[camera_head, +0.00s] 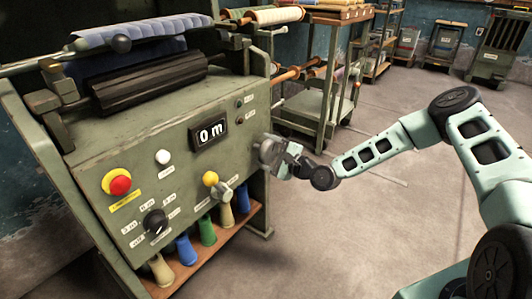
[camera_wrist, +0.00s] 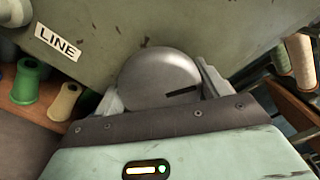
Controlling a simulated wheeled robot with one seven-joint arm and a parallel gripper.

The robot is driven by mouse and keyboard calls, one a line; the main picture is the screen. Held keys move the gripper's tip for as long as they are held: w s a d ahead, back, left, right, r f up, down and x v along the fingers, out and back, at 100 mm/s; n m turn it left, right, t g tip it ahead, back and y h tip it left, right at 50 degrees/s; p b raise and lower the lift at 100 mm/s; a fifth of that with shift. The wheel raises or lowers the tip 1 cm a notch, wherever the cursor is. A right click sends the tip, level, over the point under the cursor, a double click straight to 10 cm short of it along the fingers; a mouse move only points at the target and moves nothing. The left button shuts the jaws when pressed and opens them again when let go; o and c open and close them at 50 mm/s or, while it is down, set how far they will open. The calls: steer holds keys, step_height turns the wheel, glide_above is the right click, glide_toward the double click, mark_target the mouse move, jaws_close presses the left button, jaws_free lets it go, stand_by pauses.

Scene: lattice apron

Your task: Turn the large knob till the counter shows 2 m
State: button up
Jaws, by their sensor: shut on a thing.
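The large knob (camera_wrist: 158,76) is a smooth grey dome with a dark slot-like mark on its right side. In the head view the knob (camera_head: 267,150) is at the right end of the machine's sloped green panel, partly hidden by my gripper (camera_head: 277,156). In the wrist view the fingers of my gripper (camera_wrist: 162,90) stand on either side of the knob and are shut on it. The counter (camera_head: 210,133), a black window on the panel, reads 0 m.
Thread spools (camera_head: 207,232) stand on a shelf below. A rack (camera_head: 325,95) stands behind; floor at right is clear.

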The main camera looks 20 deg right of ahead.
steer(key=shift+d+f+m, duration=0.1)
steer(key=shift+m, duration=0.4)
steer(key=o, duration=1)
steer(key=p+v, duration=0.2)
steer(key=v, duration=1.5)
steer(key=shift+s, duration=0.2)
steer(key=shift+d, duration=0.1)
